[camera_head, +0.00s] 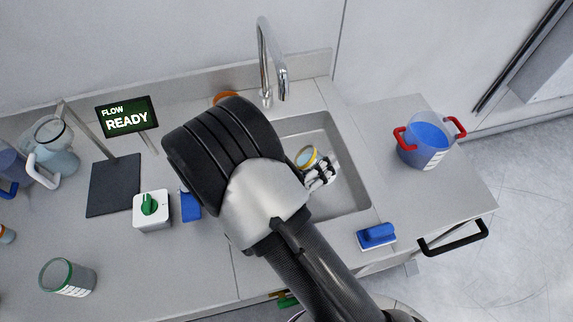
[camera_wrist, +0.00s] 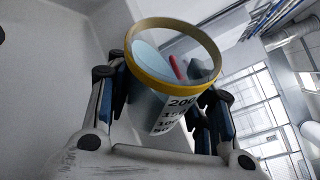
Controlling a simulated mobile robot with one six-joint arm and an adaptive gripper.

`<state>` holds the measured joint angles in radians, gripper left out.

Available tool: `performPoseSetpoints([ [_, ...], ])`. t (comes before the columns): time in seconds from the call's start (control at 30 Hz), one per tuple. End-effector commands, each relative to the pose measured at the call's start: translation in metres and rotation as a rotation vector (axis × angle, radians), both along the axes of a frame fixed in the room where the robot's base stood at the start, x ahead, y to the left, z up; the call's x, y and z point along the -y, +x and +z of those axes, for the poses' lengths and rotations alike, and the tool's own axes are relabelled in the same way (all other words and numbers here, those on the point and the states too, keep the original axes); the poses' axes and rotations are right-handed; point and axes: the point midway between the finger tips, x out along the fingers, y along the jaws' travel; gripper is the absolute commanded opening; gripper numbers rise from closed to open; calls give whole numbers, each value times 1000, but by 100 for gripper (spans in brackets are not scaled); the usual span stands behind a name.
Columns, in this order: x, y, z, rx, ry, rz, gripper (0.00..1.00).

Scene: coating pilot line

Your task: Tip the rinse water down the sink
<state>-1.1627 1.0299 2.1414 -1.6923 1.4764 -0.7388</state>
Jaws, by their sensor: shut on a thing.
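My gripper (camera_head: 321,174) is shut on a clear beaker with a yellow rim (camera_head: 307,156) and holds it over the sink (camera_head: 345,190). In the wrist view, my gripper's fingers (camera_wrist: 165,108) sit on both sides of the beaker (camera_wrist: 165,88), whose printed scale faces the camera. Something pale blue shows inside it, with a red and a dark shape seen in or through the wall. The beaker looks tilted in the head view. I cannot tell whether liquid is leaving it. My arm hides the left part of the sink.
The tap (camera_head: 268,60) rises behind the sink. A blue bucket with red handles (camera_head: 428,142) stands to the right. A green-rimmed beaker (camera_head: 67,278), a switch box (camera_head: 152,211) and a READY display (camera_head: 127,117) are on the left.

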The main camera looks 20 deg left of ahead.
Motion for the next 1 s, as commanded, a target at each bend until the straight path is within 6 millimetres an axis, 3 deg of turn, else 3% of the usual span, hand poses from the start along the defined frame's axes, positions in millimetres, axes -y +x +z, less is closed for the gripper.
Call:
performPoseSetpoints([
  [1.0, 2, 0, 8, 22, -126, 0, 14],
])
